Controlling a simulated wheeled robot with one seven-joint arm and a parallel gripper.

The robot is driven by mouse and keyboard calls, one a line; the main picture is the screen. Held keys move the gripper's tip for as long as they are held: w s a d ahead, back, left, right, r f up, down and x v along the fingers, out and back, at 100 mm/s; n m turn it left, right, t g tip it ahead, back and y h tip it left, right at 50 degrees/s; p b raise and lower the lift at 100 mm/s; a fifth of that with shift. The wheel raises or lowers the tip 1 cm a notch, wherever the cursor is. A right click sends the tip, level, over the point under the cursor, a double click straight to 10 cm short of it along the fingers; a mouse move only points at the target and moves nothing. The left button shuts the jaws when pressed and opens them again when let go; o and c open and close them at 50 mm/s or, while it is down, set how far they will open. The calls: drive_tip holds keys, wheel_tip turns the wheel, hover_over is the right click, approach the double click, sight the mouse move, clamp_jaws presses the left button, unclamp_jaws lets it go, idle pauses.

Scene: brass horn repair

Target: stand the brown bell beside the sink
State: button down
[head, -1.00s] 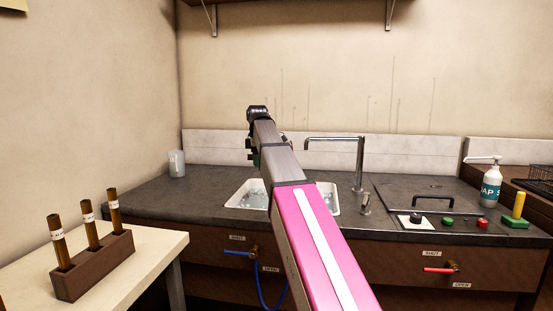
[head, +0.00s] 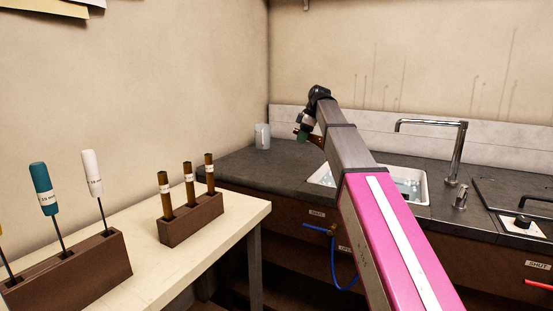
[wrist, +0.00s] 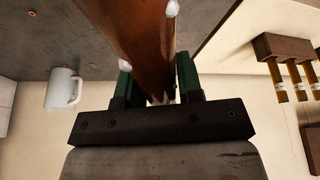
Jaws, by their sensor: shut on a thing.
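My gripper (wrist: 156,78) is shut on the brown bell (wrist: 147,38), which runs up between the green fingers in the wrist view. In the head view my gripper (head: 304,131) hangs over the back left of the counter, left of the sink (head: 424,190). Only small brown bits of the bell show there, beside the fingers. The sink is a white-rimmed basin set in the dark counter (head: 238,164), with water or suds in it. My arm hides part of the basin.
A pale jug (head: 262,136) stands on the counter's back left; it also shows in the wrist view (wrist: 63,90). Bare counter lies between jug and sink. A tall tap (head: 460,150) stands behind the sink. A pale table (head: 150,262) with tool racks is at left.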

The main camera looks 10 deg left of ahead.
drive_tip(key=a+r+m+t+y, duration=0.1)
drive_tip(key=a+r+t+y, duration=0.2)
drive_tip(key=a, duration=0.8)
drive_tip(key=a+r+m+t+y, duration=0.15)
drive_tip(key=a+y, duration=0.35)
drive_tip(key=a, duration=0.7)
drive_tip(key=a+r+m+t+y, duration=0.2)
drive_tip(key=a+r+y, duration=0.15)
drive_tip(key=a, duration=0.75)
drive_tip(key=w+d+f, duration=0.5)
drive_tip(key=w+f, duration=0.4)
drive_tip(key=f, duration=0.2)
drive_tip(key=shift+d+y, duration=0.35)
drive_tip(key=shift+y, duration=0.1)
drive_tip(key=shift+n, duration=0.25)
drive_tip(key=c, duration=0.8)
unclamp_jaws()
drive_tip(key=shift+f, duration=0.1)
drive_tip(key=v, duration=1.2)
